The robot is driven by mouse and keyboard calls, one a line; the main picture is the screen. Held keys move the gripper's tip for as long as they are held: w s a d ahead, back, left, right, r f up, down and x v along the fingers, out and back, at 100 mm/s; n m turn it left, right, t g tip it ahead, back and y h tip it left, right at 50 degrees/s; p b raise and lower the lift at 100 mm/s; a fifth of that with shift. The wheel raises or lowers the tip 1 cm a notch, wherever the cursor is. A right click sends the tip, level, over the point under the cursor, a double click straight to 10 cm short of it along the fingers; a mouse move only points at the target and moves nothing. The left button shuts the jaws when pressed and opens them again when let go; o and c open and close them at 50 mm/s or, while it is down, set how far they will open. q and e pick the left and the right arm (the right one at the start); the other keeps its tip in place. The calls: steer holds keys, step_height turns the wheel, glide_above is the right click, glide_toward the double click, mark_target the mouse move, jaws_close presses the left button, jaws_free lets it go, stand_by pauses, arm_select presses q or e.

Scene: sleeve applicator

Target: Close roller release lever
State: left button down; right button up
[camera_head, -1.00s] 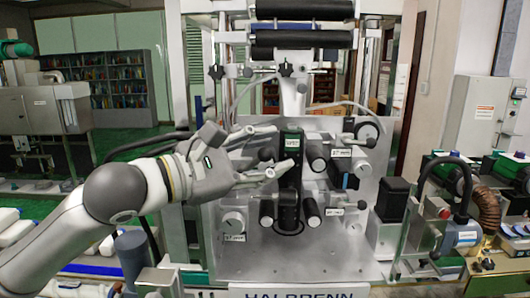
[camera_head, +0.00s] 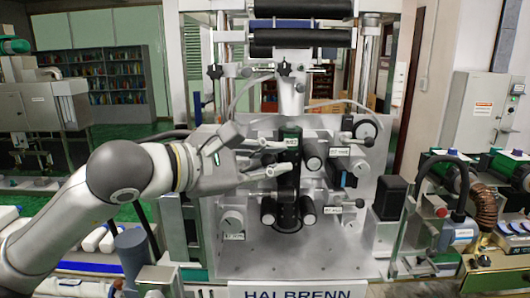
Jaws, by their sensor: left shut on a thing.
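The sleeve applicator (camera_head: 330,250) stands upright in the middle, with a black column and several dark rollers on its pale plate. My left gripper (camera_head: 278,156) reaches in from the left, at the left side of the black column (camera_head: 288,190). Its light grey fingers are shut on a part there, which appears to be the roller release lever; the fingers hide most of it. Two lower rollers, a left one (camera_head: 268,212) and a right one (camera_head: 308,211), flank the column below the gripper. My right gripper is not in view.
A black motor box (camera_head: 390,197) stands right of the plate, with a pump unit and hose (camera_head: 460,200) further right. Round knobs (camera_head: 232,222) stick out at the plate's lower left. The lower front of the plate is clear.

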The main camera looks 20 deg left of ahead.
arm_select(q)
steer(key=shift+d+f+m+g+y+p, duration=0.35)
steer(key=shift+f+m+g+y, duration=0.2)
steer(key=shift+m+g+y, duration=0.35)
steer(key=shift+f+m+g+y, duration=0.4)
steer(key=shift+f+y, duration=0.25)
steer(key=shift+y, duration=0.35)
steer(key=shift+f, duration=0.1)
steer(key=c, duration=1.3)
jaws_free()
steer(key=shift+o, duration=0.2)
steer(key=shift+w, duration=0.1)
steer(key=shift+a, duration=0.1)
steer(key=v, duration=1.2)
